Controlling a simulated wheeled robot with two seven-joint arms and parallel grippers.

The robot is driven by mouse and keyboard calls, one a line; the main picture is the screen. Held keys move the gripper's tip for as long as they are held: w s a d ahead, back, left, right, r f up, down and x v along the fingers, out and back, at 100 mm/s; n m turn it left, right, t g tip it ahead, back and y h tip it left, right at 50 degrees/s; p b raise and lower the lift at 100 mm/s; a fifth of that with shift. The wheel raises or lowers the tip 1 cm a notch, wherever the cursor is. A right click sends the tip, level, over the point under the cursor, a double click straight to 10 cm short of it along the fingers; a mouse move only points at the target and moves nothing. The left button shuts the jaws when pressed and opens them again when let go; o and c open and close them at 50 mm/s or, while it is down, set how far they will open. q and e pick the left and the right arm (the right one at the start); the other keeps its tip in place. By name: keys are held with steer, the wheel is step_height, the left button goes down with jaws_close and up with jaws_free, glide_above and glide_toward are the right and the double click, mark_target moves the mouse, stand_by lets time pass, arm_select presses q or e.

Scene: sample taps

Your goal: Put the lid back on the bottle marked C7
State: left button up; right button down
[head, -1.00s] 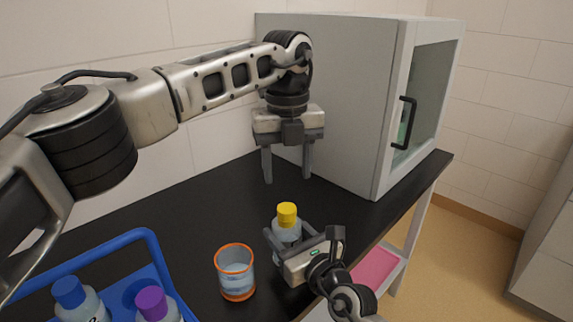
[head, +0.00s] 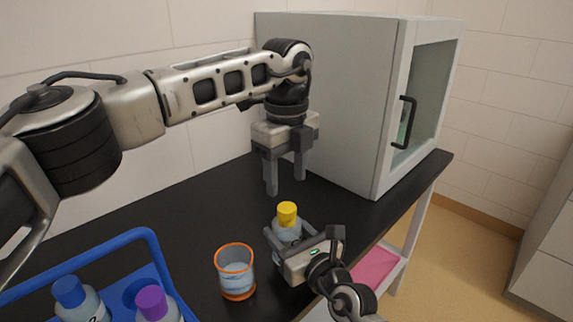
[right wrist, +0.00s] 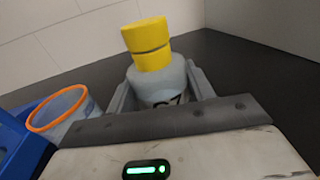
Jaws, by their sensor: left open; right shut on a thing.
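A bottle (head: 285,238) with a yellow lid (head: 287,214) stands upright on the black table. My right gripper (head: 286,234) is shut on its body from the near right. The right wrist view shows the bottle (right wrist: 160,85) between the fingers, with the yellow lid (right wrist: 147,43) seated on top and a dark seam around it. Dark marking on the bottle's front is partly hidden by the gripper, so I cannot read it fully. My left gripper (head: 286,186) is open and empty, above the table behind the bottle, clear of the lid.
An orange-rimmed beaker (head: 236,270) with clear liquid stands left of the held bottle. A blue carrier (head: 150,243) at the lower left holds a blue-capped bottle (head: 72,295) and a purple-capped bottle (head: 155,305). A grey cabinet (head: 335,100) stands at the back right. The table's left middle is clear.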

mark_target(287, 208)
arm_select(q)
steer(key=shift+f, duration=3.2)
